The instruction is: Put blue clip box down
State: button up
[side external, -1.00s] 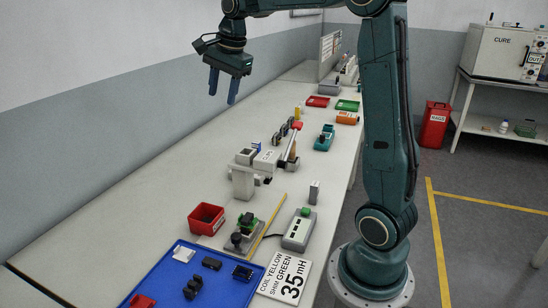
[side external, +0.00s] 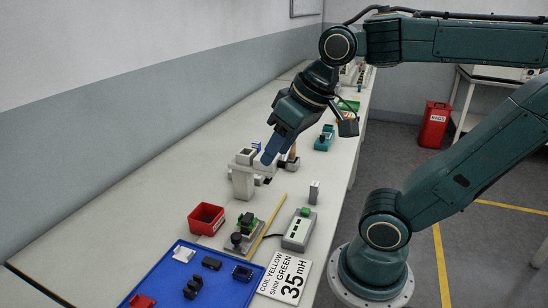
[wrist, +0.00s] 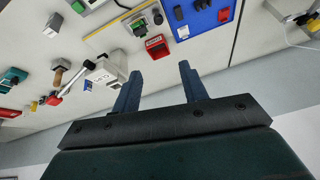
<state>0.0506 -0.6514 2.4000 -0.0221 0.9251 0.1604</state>
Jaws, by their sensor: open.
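I cannot pick out a blue clip box for certain.
A red bin (side external: 206,218) stands beside the tray, near a green-and-black fixture (side external: 241,236) and a yellow strip (side external: 269,220). A grey box with a green button (side external: 299,231) and a 35 mH sign (side external: 286,278) lie to the right. The bench's left side is clear.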

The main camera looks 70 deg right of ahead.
jog(key=shift+s+a+f+n, duration=0.15)
jog(key=shift+s+f+n, duration=0.4)
jog(key=shift+s, duration=0.1)
jog(key=shift+s+a+f+n, duration=0.15)
jog(key=shift+s+f+n, duration=0.3)
jog(key=shift+s+n, duration=0.15)
